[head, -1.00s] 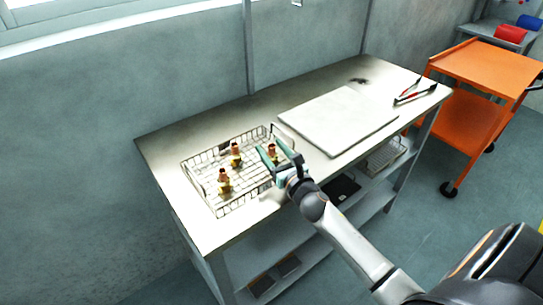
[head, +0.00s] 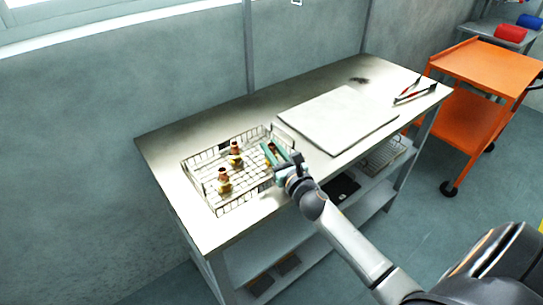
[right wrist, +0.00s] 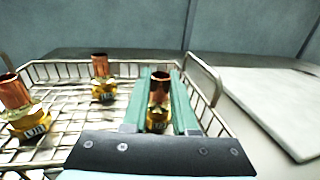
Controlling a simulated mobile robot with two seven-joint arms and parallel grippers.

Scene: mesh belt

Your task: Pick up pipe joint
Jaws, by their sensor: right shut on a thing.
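Several pipe joints of copper and brass stand in a wire mesh basket (head: 217,207). One pipe joint (head: 224,181) stands near the basket's left side and another pipe joint (head: 235,154) stands farther back; both stand upright. My right gripper (head: 271,152) is at the basket's right part, shut on a third pipe joint (right wrist: 158,92). In the right wrist view its green fingers (right wrist: 166,105) lie on both sides of this upright joint. In the head view the fingers mostly hide it. My left gripper is not in view.
The basket stands on a metal workbench (head: 165,145). A pale flat board (head: 340,118) lies to its right, with red-handled pliers (head: 412,92) beyond. The basket's wire rim and end handle (right wrist: 203,78) rise close to my right gripper. An orange cart (head: 485,70) stands at right.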

